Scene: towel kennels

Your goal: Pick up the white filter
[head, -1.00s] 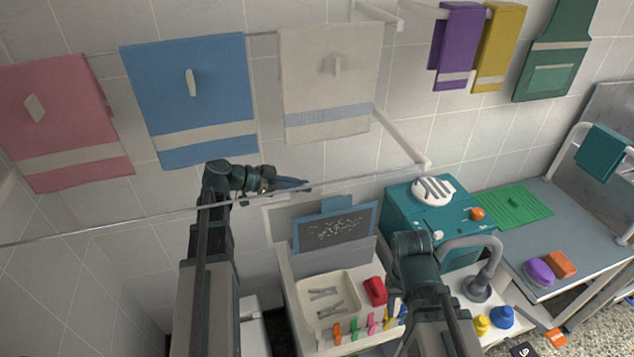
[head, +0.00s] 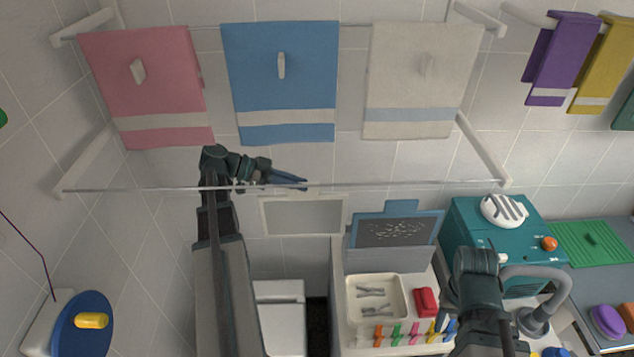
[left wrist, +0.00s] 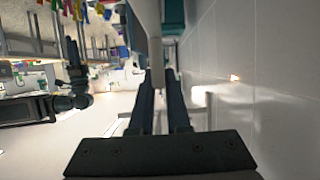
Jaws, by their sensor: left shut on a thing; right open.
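A round white slotted piece (head: 503,210), which looks like the white filter, lies on top of the teal machine (head: 465,228). My left gripper (head: 292,181) is at the lower rail below the blue towel, well left of the filter. In the left wrist view its fingers (left wrist: 160,105) are shut on a pale grey thing (left wrist: 157,62); I cannot tell what it is. My right gripper (head: 443,320) is open and points down beside the machine, below the filter. Its fingertips are partly hidden by my arm.
Pink (head: 150,90), blue (head: 280,75) and white (head: 420,80) towels hang above a long rail (head: 400,184). A cream tray (head: 377,298), a red block (head: 425,301) and coloured clips stand on the white counter. A grey hose (head: 550,280) curves right of my right arm.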

